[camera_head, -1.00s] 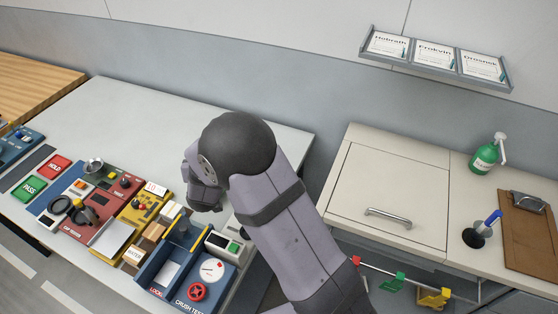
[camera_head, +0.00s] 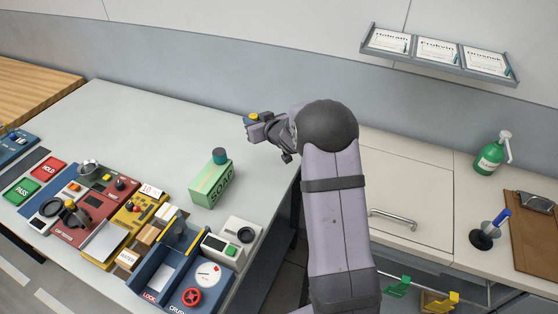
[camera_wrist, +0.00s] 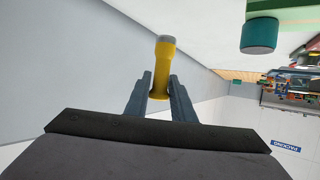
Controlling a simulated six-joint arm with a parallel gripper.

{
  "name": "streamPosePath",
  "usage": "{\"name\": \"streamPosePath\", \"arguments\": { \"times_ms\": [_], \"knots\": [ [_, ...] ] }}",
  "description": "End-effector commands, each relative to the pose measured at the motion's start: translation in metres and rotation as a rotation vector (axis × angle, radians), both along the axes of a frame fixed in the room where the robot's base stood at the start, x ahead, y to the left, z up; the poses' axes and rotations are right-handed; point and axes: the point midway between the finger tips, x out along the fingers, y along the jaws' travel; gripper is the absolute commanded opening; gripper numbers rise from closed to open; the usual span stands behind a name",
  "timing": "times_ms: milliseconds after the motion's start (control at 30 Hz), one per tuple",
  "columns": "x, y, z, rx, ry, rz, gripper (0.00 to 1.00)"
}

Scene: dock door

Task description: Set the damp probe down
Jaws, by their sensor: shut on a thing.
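The damp probe, a yellow handle with a grey end (camera_wrist: 162,62), stands between the two fingers of my gripper (camera_wrist: 161,82) in the wrist view. My gripper is shut on it. In the head view my gripper (camera_head: 262,125) is above the far right part of the white table (camera_head: 150,125), and only a little yellow of the probe (camera_head: 252,116) shows. Whether the probe touches anything is hard to tell, but it looks held in the air.
A green soap box (camera_head: 211,185) with a teal cap stands nearer the front; the cap (camera_wrist: 260,35) shows in the wrist view. A white device with a black ring (camera_head: 243,233) sits at the right edge. Test panels (camera_head: 100,210) fill the front left. The table's back is clear.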

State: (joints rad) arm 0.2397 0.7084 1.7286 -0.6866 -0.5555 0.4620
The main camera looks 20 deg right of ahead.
Motion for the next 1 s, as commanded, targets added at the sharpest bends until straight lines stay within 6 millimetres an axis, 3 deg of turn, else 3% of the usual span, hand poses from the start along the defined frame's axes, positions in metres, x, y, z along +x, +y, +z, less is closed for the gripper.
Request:
{"name": "streamPosePath", "arguments": {
  "times_ms": [33, 200, 367, 667, 1000],
  "knots": [
    [-0.001, -0.016, -0.005, -0.001, -0.001, 0.000, 0.00],
    [-0.005, -0.054, -0.013, 0.000, -0.002, 0.015, 0.00],
    [-0.010, -0.076, -0.018, 0.000, -0.003, 0.022, 0.00],
    [-0.012, -0.082, -0.026, 0.001, 0.001, 0.027, 0.00],
    [-0.012, -0.082, -0.071, 0.001, 0.001, 0.026, 0.00]
  ]
}}
